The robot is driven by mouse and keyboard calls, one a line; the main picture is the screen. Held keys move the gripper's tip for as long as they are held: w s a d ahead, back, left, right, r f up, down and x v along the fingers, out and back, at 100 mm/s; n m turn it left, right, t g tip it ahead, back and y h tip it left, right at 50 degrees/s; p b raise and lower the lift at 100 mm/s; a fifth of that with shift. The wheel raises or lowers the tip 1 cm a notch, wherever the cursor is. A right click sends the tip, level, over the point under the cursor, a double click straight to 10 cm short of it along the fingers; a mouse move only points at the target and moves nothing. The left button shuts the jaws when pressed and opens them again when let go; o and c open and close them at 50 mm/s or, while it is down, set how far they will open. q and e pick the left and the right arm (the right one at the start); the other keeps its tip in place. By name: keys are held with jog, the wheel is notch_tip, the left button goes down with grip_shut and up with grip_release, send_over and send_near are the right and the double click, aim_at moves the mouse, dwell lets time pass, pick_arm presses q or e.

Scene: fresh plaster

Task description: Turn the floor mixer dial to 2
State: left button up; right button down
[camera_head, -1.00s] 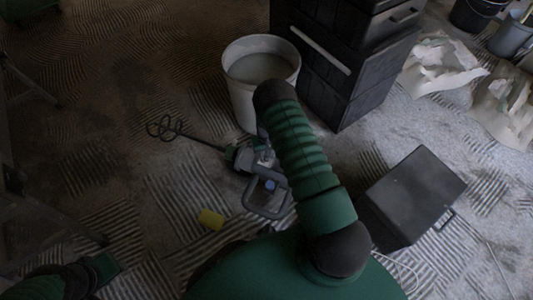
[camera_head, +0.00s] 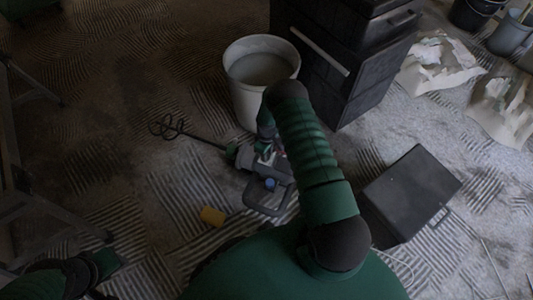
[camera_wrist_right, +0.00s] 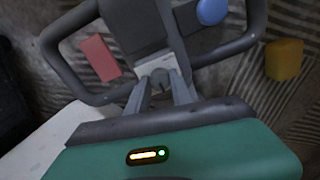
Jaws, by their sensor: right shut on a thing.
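The floor mixer (camera_head: 262,170) lies on the floor, with its whisk rod pointing left and its grey loop handle toward me. In the right wrist view the handle frame (camera_wrist_right: 84,88) surrounds a pale label plate with a small grey dial (camera_wrist_right: 160,78). My right gripper (camera_wrist_right: 161,88) is shut on the dial, its fingers on either side. The dial's number marks are too small to read. A blue round cap (camera_wrist_right: 211,11) sits on the mixer. In the head view my right forearm partly covers the gripper. My left arm shows at bottom left; its jaws cannot be made out.
A white bucket (camera_head: 237,92) stands just behind the mixer, beside black stacked boxes (camera_head: 325,70). A dark case (camera_head: 412,190) is at right. A yellow block (camera_head: 212,216) lies left of the handle. A red block (camera_wrist_right: 101,58) shows in the wrist view.

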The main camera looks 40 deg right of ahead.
dwell(0.5)
jog(key=c, duration=1.1)
grip_release()
jog(key=shift+c, duration=0.2)
notch_tip(320, 180, up, 17)
jog(key=p, duration=0.8)
jog(key=shift+f, duration=0.1)
